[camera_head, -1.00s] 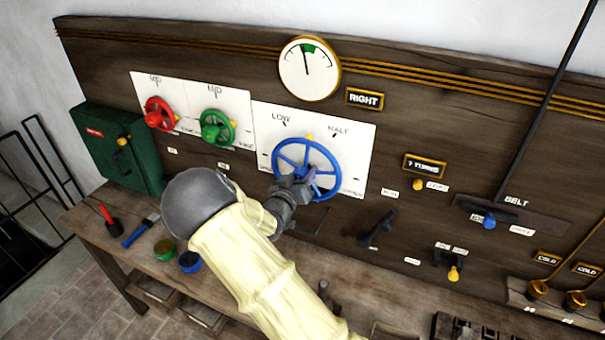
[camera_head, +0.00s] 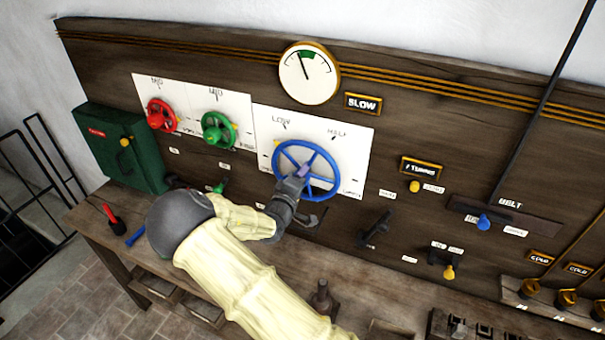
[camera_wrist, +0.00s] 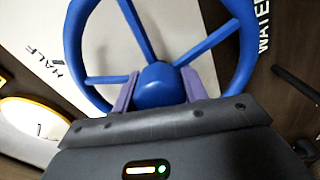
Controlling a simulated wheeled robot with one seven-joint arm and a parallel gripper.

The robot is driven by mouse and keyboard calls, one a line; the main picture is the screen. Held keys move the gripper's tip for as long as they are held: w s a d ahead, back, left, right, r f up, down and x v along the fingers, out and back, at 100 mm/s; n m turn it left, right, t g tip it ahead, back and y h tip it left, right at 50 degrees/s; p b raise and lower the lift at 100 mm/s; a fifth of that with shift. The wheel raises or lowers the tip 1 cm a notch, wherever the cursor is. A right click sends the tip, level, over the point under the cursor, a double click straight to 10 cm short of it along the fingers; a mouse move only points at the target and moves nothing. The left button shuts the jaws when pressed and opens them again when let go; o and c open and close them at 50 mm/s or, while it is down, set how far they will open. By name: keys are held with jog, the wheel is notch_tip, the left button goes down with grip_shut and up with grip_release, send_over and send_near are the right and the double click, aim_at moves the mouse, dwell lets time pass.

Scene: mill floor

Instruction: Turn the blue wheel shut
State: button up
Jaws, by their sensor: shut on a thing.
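The blue wheel (camera_head: 331,160) is mounted on a white plate with LOW and HALF marks in the head view. A small yellow mark (camera_head: 277,142) shows at its upper left rim. My gripper (camera_head: 303,171) is at the wheel's centre and shut on it. In the wrist view, the purple fingers (camera_wrist: 158,92) of my gripper stand either side of the blue wheel's hub (camera_wrist: 156,82).
A red wheel (camera_head: 161,116) and a green wheel (camera_head: 218,131) sit to the left. A green box (camera_head: 120,150) hangs further left. Black handles and a blue-knobbed belt lever (camera_head: 484,222) are to the right. A wooden bench (camera_head: 100,222) runs below.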

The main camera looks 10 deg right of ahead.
jog(key=n, duration=0.4)
jog(key=shift+n+p, duration=0.4)
jog(key=shift+a+n, duration=0.1)
jog(key=shift+n, duration=1.6)
jog(key=o, duration=1)
jog(key=shift+s, duration=0.1)
jog(key=b+v, duration=0.5)
jog(key=v, duration=1.2)
